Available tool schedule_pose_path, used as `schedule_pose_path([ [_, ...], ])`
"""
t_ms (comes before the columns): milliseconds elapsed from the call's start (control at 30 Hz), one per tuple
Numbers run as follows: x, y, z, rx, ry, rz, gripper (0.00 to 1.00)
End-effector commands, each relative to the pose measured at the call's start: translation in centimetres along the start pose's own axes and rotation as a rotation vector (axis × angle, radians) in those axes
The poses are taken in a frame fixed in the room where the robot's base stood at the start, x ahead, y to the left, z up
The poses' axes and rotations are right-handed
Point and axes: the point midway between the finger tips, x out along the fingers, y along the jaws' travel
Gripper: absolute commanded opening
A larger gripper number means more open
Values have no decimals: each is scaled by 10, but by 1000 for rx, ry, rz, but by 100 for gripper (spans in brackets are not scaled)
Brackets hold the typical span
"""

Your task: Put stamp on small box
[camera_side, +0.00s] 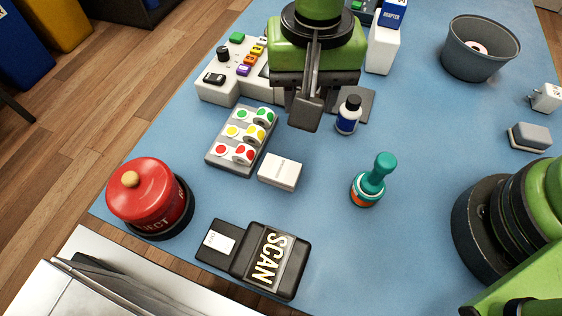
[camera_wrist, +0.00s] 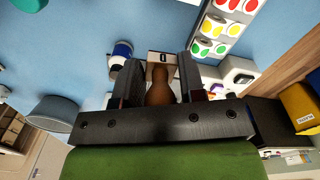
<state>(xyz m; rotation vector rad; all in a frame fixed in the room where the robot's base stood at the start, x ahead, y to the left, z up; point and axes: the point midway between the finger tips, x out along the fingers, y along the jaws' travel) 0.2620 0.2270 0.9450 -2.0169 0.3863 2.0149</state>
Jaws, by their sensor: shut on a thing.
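The small white box (camera_side: 280,172) lies flat on the blue table, just right of the sticker tray in the side view. My gripper (camera_side: 305,122) is beyond it, between the tray and a dark bottle, and appears raised above the table. In the wrist view my gripper (camera_wrist: 160,88) is shut on a stamp (camera_wrist: 160,94) with a brown rounded handle and a pale block with a dark mark. The near finger hides the stamp in the side view. I cannot make out the small box in the wrist view.
The sticker tray (camera_side: 242,142) and dark bottle (camera_side: 349,114) flank my gripper. A dark pad (camera_side: 366,98) lies beside the bottle. A teal-handled item (camera_side: 370,180) stands upright to the right. A scanner (camera_side: 270,262) and red button (camera_side: 150,195) are in front. Table around the teal item is clear.

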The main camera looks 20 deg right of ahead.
Motion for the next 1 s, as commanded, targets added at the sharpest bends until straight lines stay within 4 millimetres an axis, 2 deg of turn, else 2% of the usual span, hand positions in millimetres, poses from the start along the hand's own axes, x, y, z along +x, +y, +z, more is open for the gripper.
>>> schedule_pose_path([
  [33,-2,-14,13,-1,1,-3,15],
  [100,-5,-26,25,12,0,-3,15],
  [200,-4,-35,35,23,0,-1,15],
  [267,3,-37,38,28,-2,3,14],
  [400,30,-37,39,30,-3,4,14],
  [633,57,-37,39,30,-2,1,14],
  [800,84,-37,39,30,-3,2,14],
  [1000,93,-38,38,30,-1,-2,14],
])
